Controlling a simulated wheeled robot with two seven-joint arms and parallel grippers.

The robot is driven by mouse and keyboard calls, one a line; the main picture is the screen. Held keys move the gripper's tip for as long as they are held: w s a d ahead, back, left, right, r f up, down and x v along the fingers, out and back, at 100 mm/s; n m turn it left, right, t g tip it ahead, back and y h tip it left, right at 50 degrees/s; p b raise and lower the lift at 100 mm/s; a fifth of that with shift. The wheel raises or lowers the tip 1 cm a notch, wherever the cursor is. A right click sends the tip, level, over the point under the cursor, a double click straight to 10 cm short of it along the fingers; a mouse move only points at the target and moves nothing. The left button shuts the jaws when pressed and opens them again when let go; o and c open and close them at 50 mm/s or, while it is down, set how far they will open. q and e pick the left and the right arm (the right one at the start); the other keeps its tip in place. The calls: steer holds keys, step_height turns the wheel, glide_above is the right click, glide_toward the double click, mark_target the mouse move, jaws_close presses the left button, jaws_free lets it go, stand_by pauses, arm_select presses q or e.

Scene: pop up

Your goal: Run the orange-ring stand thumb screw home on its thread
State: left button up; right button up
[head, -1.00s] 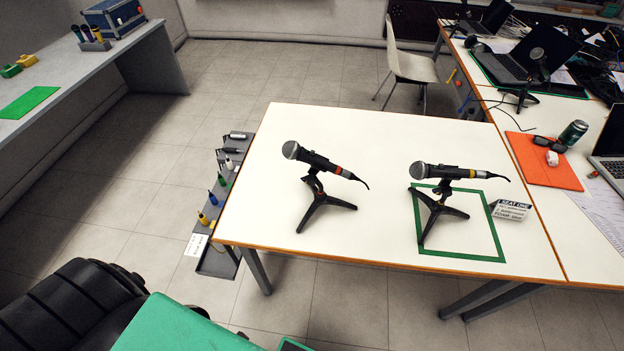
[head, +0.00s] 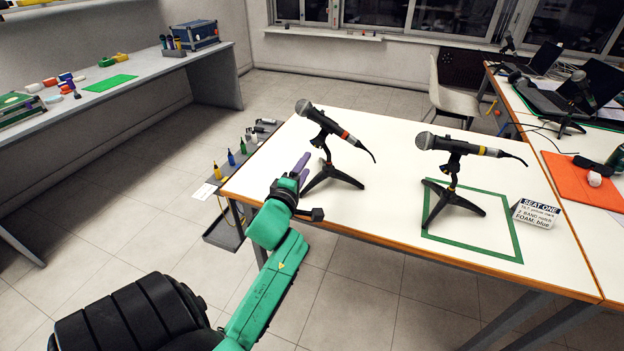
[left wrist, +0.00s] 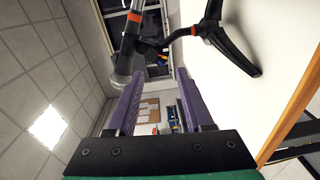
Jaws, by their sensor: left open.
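The orange-ring microphone (head: 330,124) sits tilted on a black tripod stand (head: 331,172) on the white table, left of the yellow-ring one. In the left wrist view the orange-ring microphone (left wrist: 130,45) hangs at upper left and its stand (left wrist: 228,38) shows an orange band. The thumb screw is too small to make out; a dark clip joint (left wrist: 155,48) shows between microphone and stand. My left gripper (head: 303,164) is open and empty, just left of the stand at the table's left edge. Its purple fingers (left wrist: 156,96) point toward the stand, apart from it. My right gripper is not in view.
The table front between the stands is clear.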

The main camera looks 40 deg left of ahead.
mark_target(318, 143)
arm_select(q)
steer(key=shift+n, duration=0.3)
steer(key=b+x, duration=0.1)
steer(key=x, duration=0.2)
steer(key=r+b+x, duration=0.1)
steer(key=x, duration=0.2)
steer(key=b+x, duration=0.1)
steer(key=x, duration=0.1)
steer(key=shift+w+r, duration=0.15)
steer(key=shift+w, duration=0.3)
jaws_close()
steer(key=m, duration=0.4)
steer(key=shift+s, duration=0.1)
steer(key=m, duration=0.4)
steer(key=shift+m, duration=0.4)
steer(key=m, duration=0.4)
steer(key=shift+r+m, duration=0.1)
steer(key=shift+m, duration=0.2)
steer(key=m, duration=1.6)
steer(key=shift+m, duration=0.4)
steer(key=shift+c, duration=1.4)
jaws_free()
steer(key=m, duration=0.4)
steer(key=shift+m, duration=0.3)
steer(key=o, duration=0.5)
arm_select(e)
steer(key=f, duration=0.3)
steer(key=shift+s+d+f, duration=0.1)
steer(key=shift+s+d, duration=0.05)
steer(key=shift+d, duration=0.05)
